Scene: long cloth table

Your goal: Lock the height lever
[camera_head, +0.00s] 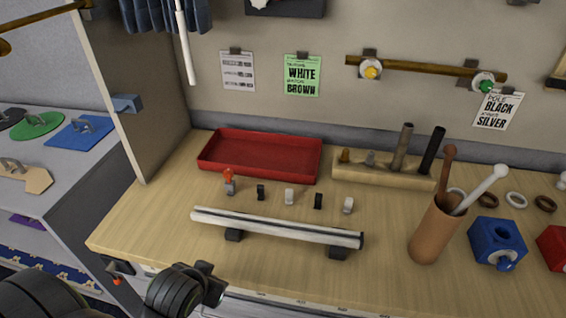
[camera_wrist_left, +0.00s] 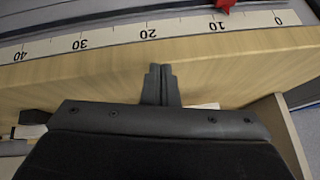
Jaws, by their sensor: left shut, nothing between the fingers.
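In the head view a small dark bracket with an orange-red tip (camera_head: 117,281) hangs at the front left edge of the table; it looks like the height lever. Whether it is locked cannot be told. My left gripper (camera_head: 212,288) is in front of the table's front edge, to the right of the lever and apart from it. In the left wrist view the left gripper's fingers (camera_wrist_left: 161,84) are pressed together and empty. My right gripper is out of view.
A numbered scale strip (camera_wrist_left: 190,29) runs across the left wrist view beyond the fingertips. On the wooden table stand a red tray (camera_head: 260,155), a long pale bar (camera_head: 275,227) on dark supports and a brown cup (camera_head: 432,235) holding sticks. A partition (camera_head: 135,85) rises at left.

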